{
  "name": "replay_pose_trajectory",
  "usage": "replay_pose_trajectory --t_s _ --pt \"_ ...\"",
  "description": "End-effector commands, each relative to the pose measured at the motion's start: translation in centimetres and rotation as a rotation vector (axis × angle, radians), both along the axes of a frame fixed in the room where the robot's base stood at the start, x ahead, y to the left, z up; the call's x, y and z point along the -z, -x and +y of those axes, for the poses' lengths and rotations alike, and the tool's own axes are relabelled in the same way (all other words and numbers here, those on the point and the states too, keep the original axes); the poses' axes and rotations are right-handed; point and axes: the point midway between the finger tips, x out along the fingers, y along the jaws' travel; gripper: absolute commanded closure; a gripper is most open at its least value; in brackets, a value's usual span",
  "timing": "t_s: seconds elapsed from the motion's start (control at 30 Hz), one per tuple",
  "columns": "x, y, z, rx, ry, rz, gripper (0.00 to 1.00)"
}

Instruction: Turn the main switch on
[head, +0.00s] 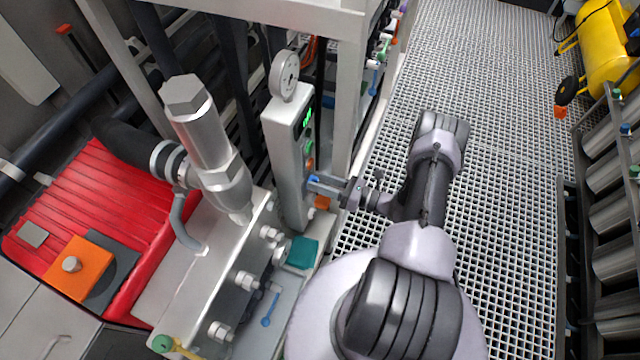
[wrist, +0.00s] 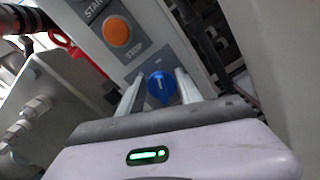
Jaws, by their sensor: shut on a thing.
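The main switch (wrist: 161,86) is a blue round knob with a white mark, low on a grey control panel (wrist: 143,35). In the head view a bit of its blue (head: 314,179) shows at the panel's side, mostly hidden by my gripper (head: 318,184). In the wrist view my gripper (wrist: 157,88) has its two fingers on either side of the knob, shut on it. The mark on the knob runs roughly along the panel; its exact setting is too small to tell.
An orange stop button (wrist: 117,32) sits above the knob. The panel post (head: 287,165) carries a lit green display (head: 307,118) and a round gauge (head: 284,75). A steel frame (head: 350,100) stands just behind. Grating floor (head: 480,90) is open to the right.

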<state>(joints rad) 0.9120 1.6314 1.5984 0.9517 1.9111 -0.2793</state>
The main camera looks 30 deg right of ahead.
Motion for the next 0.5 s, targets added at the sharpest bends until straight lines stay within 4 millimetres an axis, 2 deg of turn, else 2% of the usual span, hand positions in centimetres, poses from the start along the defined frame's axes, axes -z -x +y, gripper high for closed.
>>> replay_pose_trajectory --t_s 0.5 --pt "0.15 -0.02 -0.04 -0.002 -0.089 0.071 0.99"
